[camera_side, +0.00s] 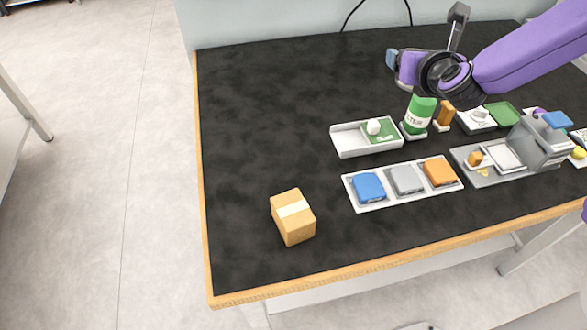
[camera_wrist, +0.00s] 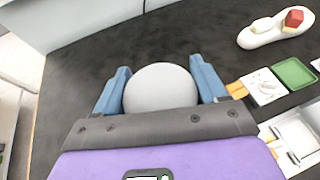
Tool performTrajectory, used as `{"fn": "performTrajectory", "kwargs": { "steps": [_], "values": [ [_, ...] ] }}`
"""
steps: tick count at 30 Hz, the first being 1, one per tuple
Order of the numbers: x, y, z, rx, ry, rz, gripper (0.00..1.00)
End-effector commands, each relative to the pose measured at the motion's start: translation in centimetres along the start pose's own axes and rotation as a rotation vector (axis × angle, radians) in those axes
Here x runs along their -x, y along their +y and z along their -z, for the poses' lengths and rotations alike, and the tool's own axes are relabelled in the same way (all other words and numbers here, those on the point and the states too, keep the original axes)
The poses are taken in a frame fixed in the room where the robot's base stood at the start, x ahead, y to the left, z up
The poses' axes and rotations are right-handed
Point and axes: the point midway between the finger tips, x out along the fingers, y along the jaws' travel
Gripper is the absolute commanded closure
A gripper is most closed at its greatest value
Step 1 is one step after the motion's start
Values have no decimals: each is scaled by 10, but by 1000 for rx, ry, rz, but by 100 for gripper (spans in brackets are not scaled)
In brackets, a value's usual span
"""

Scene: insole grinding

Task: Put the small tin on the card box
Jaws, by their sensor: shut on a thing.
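The card box (camera_side: 284,228), tan with a pale tape strip, stands near the front left of the black table. My gripper (camera_side: 394,60) is over the back part of the table, well behind and to the right of the box. In the wrist view, my gripper (camera_wrist: 160,82) has its two blue fingers on either side of a plain grey round thing, the small tin (camera_wrist: 160,90). It is shut on the tin. The tin is hidden in the side view, so its height over the table cannot be told. The box is outside the wrist view.
A white tray (camera_side: 345,141) and a tray of blue, grey and orange pads (camera_side: 358,204) lie between there and the box. A grey machine (camera_side: 540,142) stands right. The left table area is clear.

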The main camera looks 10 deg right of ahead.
Motion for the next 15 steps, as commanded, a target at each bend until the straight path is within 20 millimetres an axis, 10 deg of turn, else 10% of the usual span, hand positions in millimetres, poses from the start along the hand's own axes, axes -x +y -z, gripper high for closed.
{"fn": "performTrajectory", "kwargs": {
  "steps": [7, 15],
  "values": [
    [94, 68, 23, 168, -1, -412, 63],
    [199, 100, 58, 336, -2, -815, 63]
  ]
}}
